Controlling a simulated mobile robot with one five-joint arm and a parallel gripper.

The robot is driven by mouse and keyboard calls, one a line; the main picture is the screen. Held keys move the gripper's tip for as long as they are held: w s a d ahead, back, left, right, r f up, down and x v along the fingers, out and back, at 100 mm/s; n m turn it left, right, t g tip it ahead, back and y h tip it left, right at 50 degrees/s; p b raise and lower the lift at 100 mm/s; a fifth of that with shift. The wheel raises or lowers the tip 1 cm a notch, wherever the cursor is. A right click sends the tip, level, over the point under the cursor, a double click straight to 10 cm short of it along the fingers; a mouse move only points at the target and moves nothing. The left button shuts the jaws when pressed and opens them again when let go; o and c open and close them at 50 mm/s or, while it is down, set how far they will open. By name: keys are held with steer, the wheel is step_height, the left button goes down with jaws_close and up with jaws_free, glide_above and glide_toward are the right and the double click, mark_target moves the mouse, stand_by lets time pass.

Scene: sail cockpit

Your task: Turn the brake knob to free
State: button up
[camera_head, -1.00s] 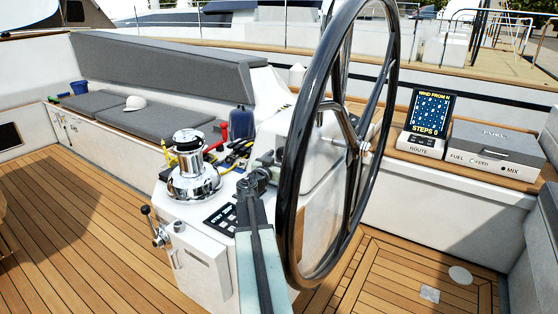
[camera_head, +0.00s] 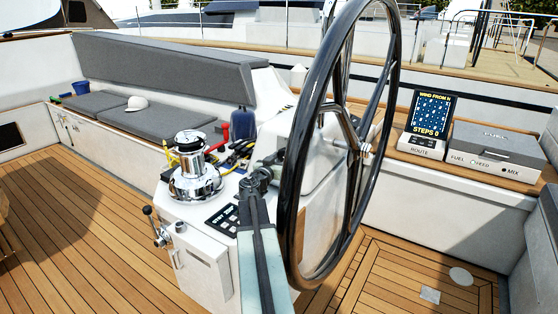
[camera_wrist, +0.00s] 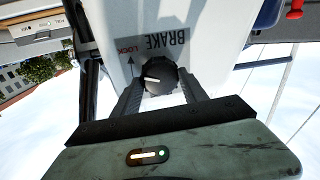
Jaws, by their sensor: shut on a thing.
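The brake knob (camera_wrist: 160,77) is a dark, ribbed round knob with a white pointer line. It sits on a white panel in the wrist view. The pointer lies roughly sideways, toward the picture's left. A grey label beside it reads BRAKE, with LOCK in red and an arrow near it; no FREE mark is readable. My gripper (camera_wrist: 163,82) has one finger on each side of the knob and is shut on it. In the head view my gripper (camera_head: 261,176) is at the console beside the wheel, and the knob is hidden there.
The large black steering wheel (camera_head: 290,170) stands close to the right of my arm. A chrome winch (camera_head: 193,180) and a dark keypad (camera_head: 222,220) are on the console to the left. A lever (camera_head: 154,225) is on the console's side. The teak floor (camera_head: 80,220) at left is clear.

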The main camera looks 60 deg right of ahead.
steer(key=n+p, duration=0.1)
steer(key=n, duration=0.2)
steer(key=n+p, duration=0.1)
steer(key=n, duration=0.2)
steer(key=shift+d+r+y, duration=0.1)
steer(key=shift+r+y, duration=0.1)
steer(key=shift+y, duration=0.2)
steer(key=n+p, duration=0.1)
steer(key=n, duration=0.4)
steer(key=shift+n+g+y+p, duration=0.3)
steer(key=shift+p, duration=0.05)
steer(key=n+p, duration=0.1)
steer(key=n, duration=0.3)
steer(key=shift+n+g+y, duration=0.3)
steer(key=shift+n+g, duration=0.1)
steer(key=n, duration=0.4)
steer(key=shift+w+g+p, duration=0.1)
steer(key=shift+g+p, duration=0.2)
steer(key=shift+g, duration=0.1)
steer(key=shift+d+n, duration=0.1)
steer(key=shift+n, duration=0.3)
steer(key=o, duration=1.4)
